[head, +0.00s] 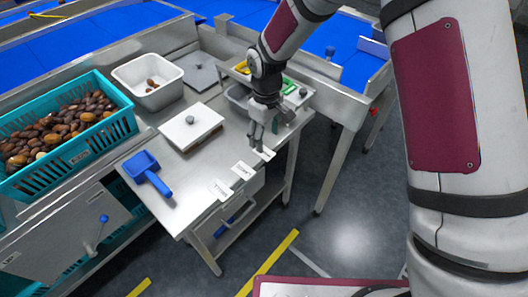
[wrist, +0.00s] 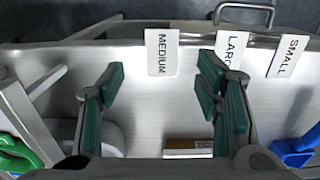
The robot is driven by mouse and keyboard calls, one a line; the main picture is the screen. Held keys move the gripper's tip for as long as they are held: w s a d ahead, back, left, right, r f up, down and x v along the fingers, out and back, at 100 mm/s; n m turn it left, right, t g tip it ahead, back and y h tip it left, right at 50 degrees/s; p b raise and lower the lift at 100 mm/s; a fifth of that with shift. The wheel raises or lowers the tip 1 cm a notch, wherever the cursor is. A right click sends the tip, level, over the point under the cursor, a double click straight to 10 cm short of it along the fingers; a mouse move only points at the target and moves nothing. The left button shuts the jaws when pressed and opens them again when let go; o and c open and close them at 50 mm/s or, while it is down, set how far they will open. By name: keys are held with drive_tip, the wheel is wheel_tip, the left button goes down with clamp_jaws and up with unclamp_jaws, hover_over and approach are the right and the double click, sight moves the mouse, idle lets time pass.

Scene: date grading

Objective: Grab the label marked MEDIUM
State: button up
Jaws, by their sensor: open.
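The white MEDIUM label (wrist: 161,52) lies at the table's edge in the wrist view, beyond my fingertips and between their two lines. In the head view it is the small white card (head: 266,154) just by my fingertips, its print too small to read. My gripper (wrist: 162,82) is open and empty, with green-padded fingers set wide apart. In the head view my gripper (head: 258,143) points down over the table's front right. The LARGE label (wrist: 231,50), partly covered by a finger, and the SMALL label (wrist: 288,56) lie to the right of MEDIUM.
The steel table (head: 205,165) carries a blue scoop (head: 147,172), a white board with a knob (head: 190,127) and a pale bin (head: 148,78). A teal crate of dates (head: 125,123) stands at left. A metal handle (wrist: 246,8) sits beyond the edge near LARGE.

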sight(267, 154)
drive_tip(key=shift+s+d+f, duration=0.1)
drive_tip(key=shift+s+f, duration=0.05)
drive_tip(key=shift+f, duration=1.25)
drive_tip(key=shift+s+f, duration=0.1)
drive_tip(key=shift+f, duration=1.25)
drive_tip(key=shift+f, duration=0.15)
drive_tip(key=shift+c, duration=0.5)
drive_tip(key=shift+d, duration=0.1)
drive_tip(key=c, duration=0.7)
